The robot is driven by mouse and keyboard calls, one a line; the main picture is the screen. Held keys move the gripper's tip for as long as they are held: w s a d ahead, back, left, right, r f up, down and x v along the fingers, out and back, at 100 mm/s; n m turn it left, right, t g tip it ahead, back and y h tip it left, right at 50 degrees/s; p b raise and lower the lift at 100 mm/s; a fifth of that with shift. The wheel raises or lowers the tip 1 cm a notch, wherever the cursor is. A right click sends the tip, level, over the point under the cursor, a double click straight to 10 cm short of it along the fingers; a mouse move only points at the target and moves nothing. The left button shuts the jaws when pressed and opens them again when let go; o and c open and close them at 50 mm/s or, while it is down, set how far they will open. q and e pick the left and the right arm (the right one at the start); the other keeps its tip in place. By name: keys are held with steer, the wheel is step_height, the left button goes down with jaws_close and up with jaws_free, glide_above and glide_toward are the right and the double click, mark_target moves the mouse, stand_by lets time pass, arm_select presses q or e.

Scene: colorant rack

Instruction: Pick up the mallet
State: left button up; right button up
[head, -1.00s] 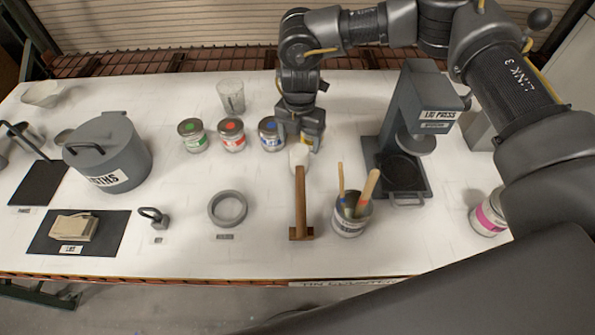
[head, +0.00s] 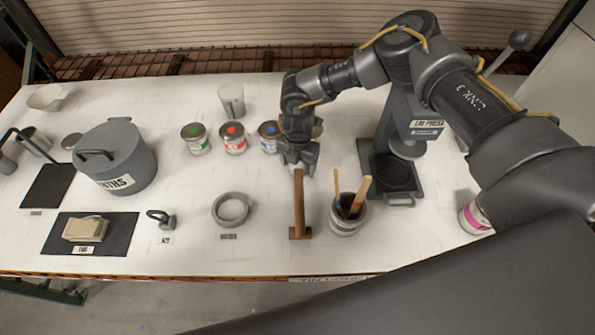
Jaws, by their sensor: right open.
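The mallet (head: 299,204) has a brown wooden handle and lies on the white counter with the handle running toward the front edge. A short brown crosspiece shows at its near end. My right gripper (head: 298,163) points down over the far end of the mallet, with its jaws open. The pale far end seen earlier is now hidden by the gripper, and I cannot tell whether the fingers touch it. My left gripper is out of view.
A can with sticks (head: 347,219) stands close to the right of the mallet. Paint cans, including a blue-marked can (head: 269,141), stand just left of the gripper. A lid press (head: 410,130) stands at right.

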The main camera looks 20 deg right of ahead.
steer(key=c, duration=1.2)
steer(key=shift+o, duration=0.2)
steer(key=shift+r, duration=0.15)
steer(key=shift+r+b, duration=0.35)
steer(key=shift+b, duration=0.05)
step_height(320, 180, up, 8)
steer(key=b, duration=0.3)
steer(key=shift+r, duration=0.55)
